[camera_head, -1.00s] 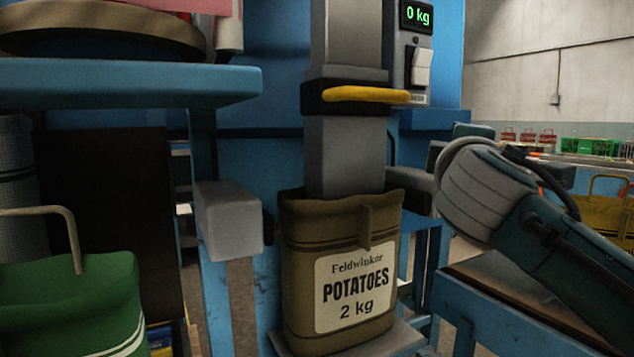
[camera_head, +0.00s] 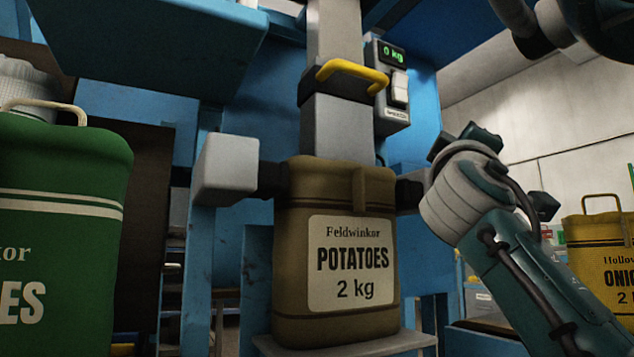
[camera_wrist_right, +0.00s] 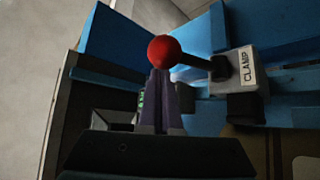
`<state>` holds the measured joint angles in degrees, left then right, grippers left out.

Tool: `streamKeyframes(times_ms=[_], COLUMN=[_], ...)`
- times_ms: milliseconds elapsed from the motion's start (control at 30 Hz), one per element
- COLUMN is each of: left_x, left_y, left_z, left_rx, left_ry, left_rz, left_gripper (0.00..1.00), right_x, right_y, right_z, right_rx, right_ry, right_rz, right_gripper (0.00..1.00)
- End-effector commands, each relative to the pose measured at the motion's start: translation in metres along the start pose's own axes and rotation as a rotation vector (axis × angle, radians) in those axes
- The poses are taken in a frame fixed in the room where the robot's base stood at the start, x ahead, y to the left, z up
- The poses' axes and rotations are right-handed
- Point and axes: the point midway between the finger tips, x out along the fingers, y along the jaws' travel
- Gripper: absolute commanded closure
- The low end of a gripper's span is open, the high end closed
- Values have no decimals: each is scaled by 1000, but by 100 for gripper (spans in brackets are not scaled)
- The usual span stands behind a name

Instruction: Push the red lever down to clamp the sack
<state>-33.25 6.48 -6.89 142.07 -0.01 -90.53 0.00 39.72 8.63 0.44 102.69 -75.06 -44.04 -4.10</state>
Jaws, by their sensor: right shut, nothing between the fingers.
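The brown potato sack (camera_head: 290,250) stands upright under the grey spout (camera_head: 335,125), on a small grey platform (camera_head: 400,342). A grey clamp block (camera_head: 228,170) with a dark pad sits left of its mouth, and another dark pad (camera_head: 408,192) sits at its right. The red ball of the lever (camera_wrist_right: 165,51) shows in the right wrist view. Its dark rod runs right to a grey box labelled CLAMP (camera_wrist_right: 238,72). My right gripper (camera_wrist_right: 161,78) is shut and empty, its fingertips at the ball in this view; contact cannot be told. My left gripper is not in view.
A yellow handle (camera_head: 350,72) and a scale display reading 0 kg (camera_head: 393,55) are above the sack. A green sack (camera_head: 60,180) stands at left, a yellow onion sack (camera_head: 605,270) at right. Blue frame beams (camera_head: 150,40) surround the spout.

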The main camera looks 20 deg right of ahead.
Motion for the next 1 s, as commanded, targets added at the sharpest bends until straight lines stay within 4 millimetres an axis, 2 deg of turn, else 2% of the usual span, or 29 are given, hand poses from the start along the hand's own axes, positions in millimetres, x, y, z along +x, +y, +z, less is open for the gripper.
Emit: streamKeyframes(times_ms=[33,200,767,867,1000], left_x=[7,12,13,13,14], left_y=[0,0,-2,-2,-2], left_z=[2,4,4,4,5], left_rx=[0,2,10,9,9], left_ry=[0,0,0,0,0], left_rz=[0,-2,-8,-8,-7], left_gripper=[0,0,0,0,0], right_x=[-3,-4,-4,-11,-34], right_y=[-2,-2,-1,-2,-3], right_z=[3,3,3,3,4], right_rx=[3,1,-2,-2,-1], right_ry=[0,0,0,2,0], right_rz=[0,-1,-3,-4,-6], right_gripper=[100,100,100,100,100])
